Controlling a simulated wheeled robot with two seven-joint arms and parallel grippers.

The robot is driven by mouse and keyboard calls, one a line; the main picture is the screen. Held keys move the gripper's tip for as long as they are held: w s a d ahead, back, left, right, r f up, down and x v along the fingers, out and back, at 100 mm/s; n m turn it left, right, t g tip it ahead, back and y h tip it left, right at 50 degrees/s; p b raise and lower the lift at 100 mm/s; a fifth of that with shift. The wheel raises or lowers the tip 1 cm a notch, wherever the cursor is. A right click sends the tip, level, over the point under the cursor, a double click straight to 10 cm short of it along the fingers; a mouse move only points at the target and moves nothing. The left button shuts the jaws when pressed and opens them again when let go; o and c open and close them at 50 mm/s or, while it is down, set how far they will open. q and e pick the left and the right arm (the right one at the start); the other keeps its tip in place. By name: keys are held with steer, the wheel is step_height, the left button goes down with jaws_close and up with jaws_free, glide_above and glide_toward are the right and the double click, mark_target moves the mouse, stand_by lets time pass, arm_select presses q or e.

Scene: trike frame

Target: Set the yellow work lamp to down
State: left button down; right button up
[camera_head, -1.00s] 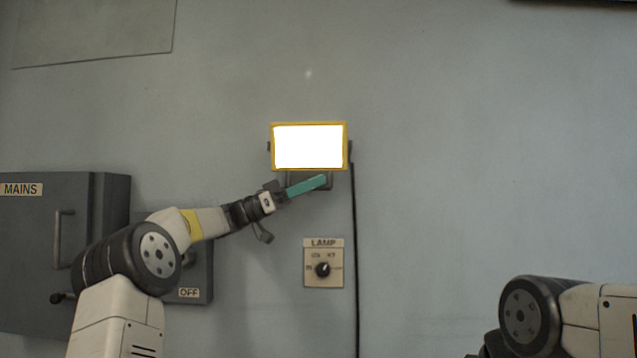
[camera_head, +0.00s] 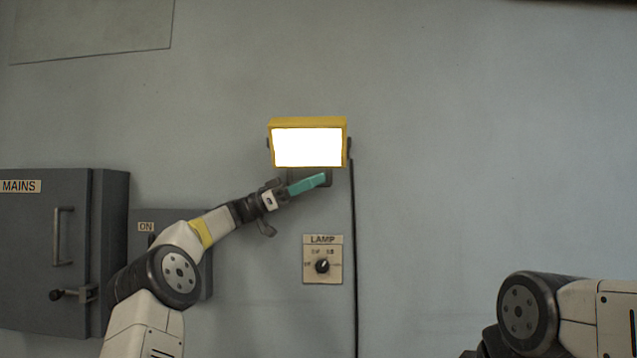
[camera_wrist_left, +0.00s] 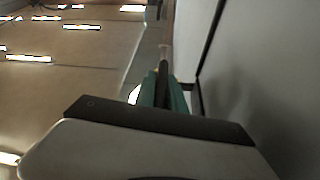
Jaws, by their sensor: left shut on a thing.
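The yellow work lamp (camera_head: 308,123) is on the wall, its front face glowing white. Its yellow top shows above the lit face, so the face is tilted downward. My left gripper (camera_head: 307,185) has teal fingers and is just below the lamp, reaching in from the lower left. In the left wrist view, the teal fingers (camera_wrist_left: 162,92) are shut on a thin dark bar (camera_wrist_left: 163,68), which appears to be part of the lamp. The exact contact is hidden in the head view. My right arm shows at the lower right; its gripper is out of view.
A LAMP dial plate (camera_head: 323,272) is on the wall below the lamp. A black cable (camera_head: 355,240) runs down beside it. A grey MAINS cabinet (camera_head: 30,240) and a switch box (camera_head: 145,222) marked ON are at the left, partly behind my left arm. The wall at the right is clear.

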arm_select(q)
steer(key=shift+s+d+r, duration=0.1)
steer(key=shift+s+r, duration=0.05)
steer(key=c, duration=1.4)
jaws_free()
